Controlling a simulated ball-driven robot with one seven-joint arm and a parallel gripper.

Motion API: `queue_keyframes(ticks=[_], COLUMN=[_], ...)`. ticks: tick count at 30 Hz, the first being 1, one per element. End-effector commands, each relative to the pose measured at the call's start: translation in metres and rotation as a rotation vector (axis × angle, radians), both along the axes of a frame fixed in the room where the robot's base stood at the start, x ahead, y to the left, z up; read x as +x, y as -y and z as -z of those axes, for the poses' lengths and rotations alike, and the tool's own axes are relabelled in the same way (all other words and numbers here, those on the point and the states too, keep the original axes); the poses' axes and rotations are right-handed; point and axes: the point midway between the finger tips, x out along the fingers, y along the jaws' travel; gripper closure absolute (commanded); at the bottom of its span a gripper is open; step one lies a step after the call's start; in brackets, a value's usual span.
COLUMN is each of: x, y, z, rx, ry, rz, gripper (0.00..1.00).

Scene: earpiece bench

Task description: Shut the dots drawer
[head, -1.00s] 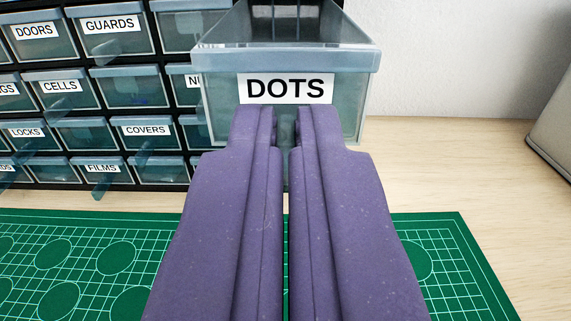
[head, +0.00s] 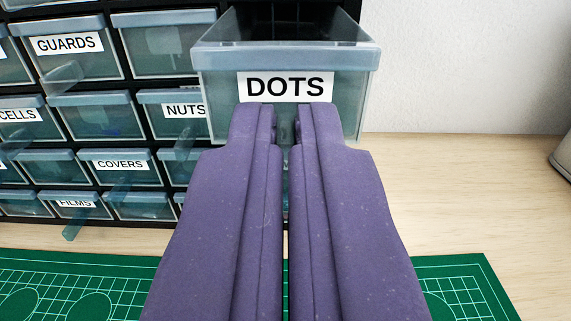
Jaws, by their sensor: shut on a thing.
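The dots drawer (head: 350,108) is a clear grey-blue drawer with a white label reading DOTS. It juts out of the right side of the dark cabinet (head: 108,48), and its open top shows a dark inside. My purple gripper (head: 287,125) is at the lower middle of the drawer's front, just under the label. Its fingers are close together with a narrow gap, shut on the drawer's pull, which is mostly hidden between them.
Other labelled drawers, such as GUARDS (head: 85,58), NUTS (head: 165,120) and COVERS (head: 110,178), fill the cabinet to the left. A green cutting mat (head: 110,275) lies in front. Bare wooden bench (head: 460,185) is free on the right, with a grey object (head: 562,160) at the edge.

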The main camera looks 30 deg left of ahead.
Motion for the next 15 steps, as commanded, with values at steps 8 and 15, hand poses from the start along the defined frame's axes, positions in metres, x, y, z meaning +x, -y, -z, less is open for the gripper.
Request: queue_keyframes(ticks=[8, 15], x=[0.024, 0.024], y=[-0.014, -0.013], z=[0.0, 0.0], rx=[0.0, 0.0], ry=[0.0, -0.001], rz=[-0.001, -0.001], gripper=[1.0, 0.9])
